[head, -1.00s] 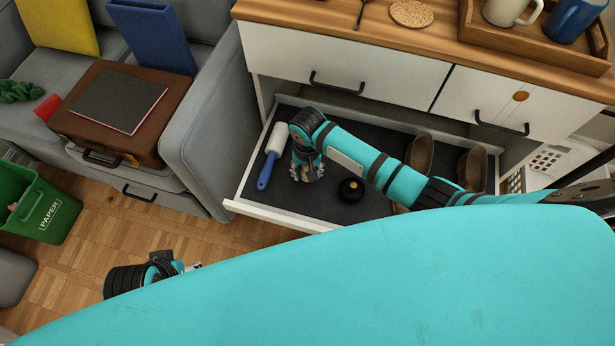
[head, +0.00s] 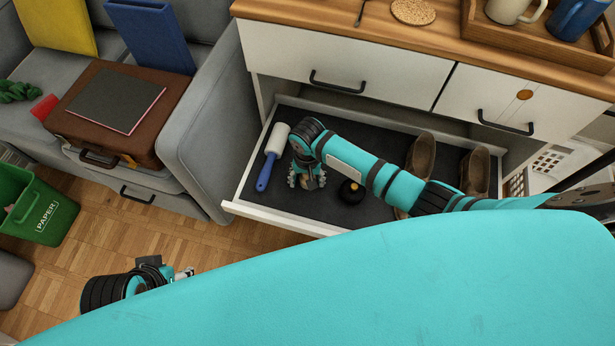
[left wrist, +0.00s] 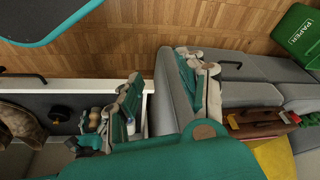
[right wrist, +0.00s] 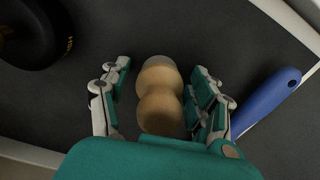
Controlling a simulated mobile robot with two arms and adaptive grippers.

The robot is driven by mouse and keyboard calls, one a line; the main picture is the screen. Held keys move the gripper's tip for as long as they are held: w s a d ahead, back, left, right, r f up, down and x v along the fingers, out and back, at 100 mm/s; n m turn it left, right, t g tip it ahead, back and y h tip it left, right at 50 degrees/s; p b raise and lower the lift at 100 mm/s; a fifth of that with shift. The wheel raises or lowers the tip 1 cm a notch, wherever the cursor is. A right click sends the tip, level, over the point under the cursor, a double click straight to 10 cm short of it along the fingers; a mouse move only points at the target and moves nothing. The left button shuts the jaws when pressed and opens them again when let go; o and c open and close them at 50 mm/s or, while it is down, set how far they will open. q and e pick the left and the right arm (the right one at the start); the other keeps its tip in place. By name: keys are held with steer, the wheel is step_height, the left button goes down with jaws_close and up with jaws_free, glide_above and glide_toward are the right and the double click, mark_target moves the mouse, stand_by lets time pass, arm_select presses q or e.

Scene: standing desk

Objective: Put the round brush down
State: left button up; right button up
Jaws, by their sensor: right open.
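The round brush shows as a pale wooden, two-bulged handle (right wrist: 160,95) in the right wrist view, over the dark drawer floor. It stands between the two fingers of my right gripper (right wrist: 158,92), which is open with gaps on both sides. In the head view my right gripper (head: 307,178) is low in the open drawer (head: 285,218), with the brush (head: 307,184) partly hidden by the fingers. The brush's lower part is hidden. My left gripper (head: 187,273) is outside the drawer over the floor, its fingers apart and empty in the left wrist view (left wrist: 160,92).
A blue-handled lint roller (head: 270,160) lies left of my right gripper. A round black object (head: 351,191) lies to its right, and brown shoes (head: 421,160) are further right. The sofa (head: 205,145) stands left of the drawer.

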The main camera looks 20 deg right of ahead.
steer(key=shift+r, duration=0.15)
step_height(320, 180, up, 4)
steer(key=shift+p, duration=1)
step_height(320, 180, up, 8)
steer(key=p, duration=0.2)
steer(key=shift+p, duration=0.3)
arm_select(q)
steer(key=s+f+x, duration=0.1)
steer(key=s+x, duration=0.2)
steer(key=x, duration=1)
steer(key=shift+g, duration=0.4)
steer(key=shift+d+f, duration=0.1)
